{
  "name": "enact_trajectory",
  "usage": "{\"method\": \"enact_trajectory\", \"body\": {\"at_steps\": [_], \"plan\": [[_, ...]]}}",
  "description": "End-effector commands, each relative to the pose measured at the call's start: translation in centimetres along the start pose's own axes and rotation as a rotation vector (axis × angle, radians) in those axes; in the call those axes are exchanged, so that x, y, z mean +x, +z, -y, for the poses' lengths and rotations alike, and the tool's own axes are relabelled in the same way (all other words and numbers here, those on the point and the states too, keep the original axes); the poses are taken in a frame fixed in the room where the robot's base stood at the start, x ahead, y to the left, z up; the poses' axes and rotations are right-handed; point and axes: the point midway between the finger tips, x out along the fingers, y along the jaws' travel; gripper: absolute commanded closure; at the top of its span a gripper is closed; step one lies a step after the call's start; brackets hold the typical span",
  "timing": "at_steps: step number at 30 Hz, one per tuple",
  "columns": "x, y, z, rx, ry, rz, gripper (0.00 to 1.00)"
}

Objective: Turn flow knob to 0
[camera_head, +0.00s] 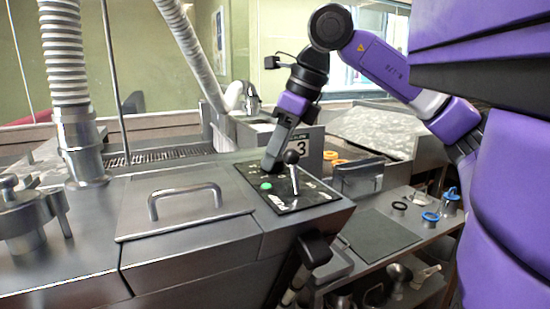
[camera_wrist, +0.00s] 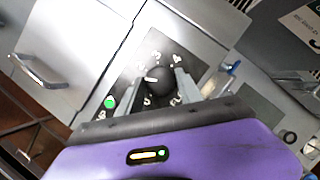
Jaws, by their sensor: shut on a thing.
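The flow knob (camera_wrist: 160,84) is a round black knob with a white pointer mark, on a dark control panel (camera_wrist: 122,76). White characters ring it, and its pointer faces left in the wrist view. My gripper (camera_wrist: 155,86) has one finger on each side of the knob and is shut on it. Which character the pointer marks is too small to tell.
A lever with a black ball top (camera_head: 291,157) stands close beside my gripper. A green button (camera_head: 266,186) is on the panel, in front of my gripper. A metal lid with a handle (camera_head: 187,188) lies to the left.

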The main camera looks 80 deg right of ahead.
Motion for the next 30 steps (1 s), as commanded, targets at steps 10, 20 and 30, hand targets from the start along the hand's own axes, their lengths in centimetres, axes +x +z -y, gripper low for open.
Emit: {"method": "enact_trajectory", "body": {"at_steps": [10,20,30], "plan": [[0.09,0.17,0.14,-0.304,0.130,0.002,0.98],[0.11,0.25,0.27,-0.594,0.251,0.001,0.98],[0.09,0.31,0.41,-0.860,0.361,-0.002,0.98]]}}
